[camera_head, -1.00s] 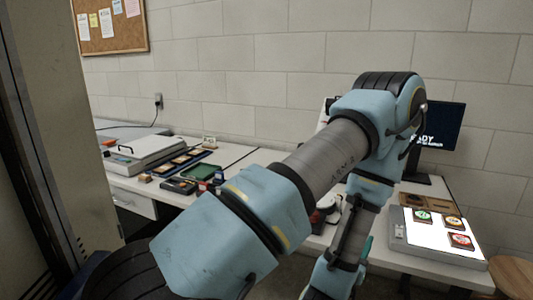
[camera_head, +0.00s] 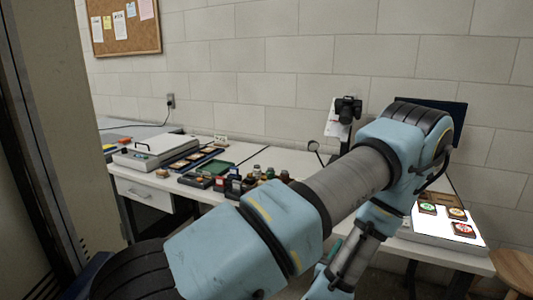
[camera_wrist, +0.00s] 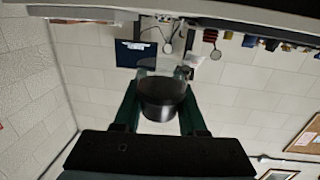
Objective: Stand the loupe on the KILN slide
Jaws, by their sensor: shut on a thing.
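My gripper (camera_wrist: 160,82) is shut on the loupe (camera_wrist: 160,108), a short dark cylinder with a clear part, held between the two green fingers in the wrist view. In the head view the gripper and loupe are hidden behind my arm or below the frame. Three slides lie on a lit white light panel (camera_head: 423,235) at the right: one with a green label (camera_head: 427,208), one with a yellow-orange label (camera_head: 457,213) and one with a red label (camera_head: 464,229). Their lettering is too small to read, so I cannot tell which is KILN. No loupe stands on them.
My arm crosses the middle of the head view and hides part of the bench. Bottles, small boxes and a flatbed device (camera_head: 148,152) crowd the left bench. A wooden stool (camera_head: 512,270) stands at lower right.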

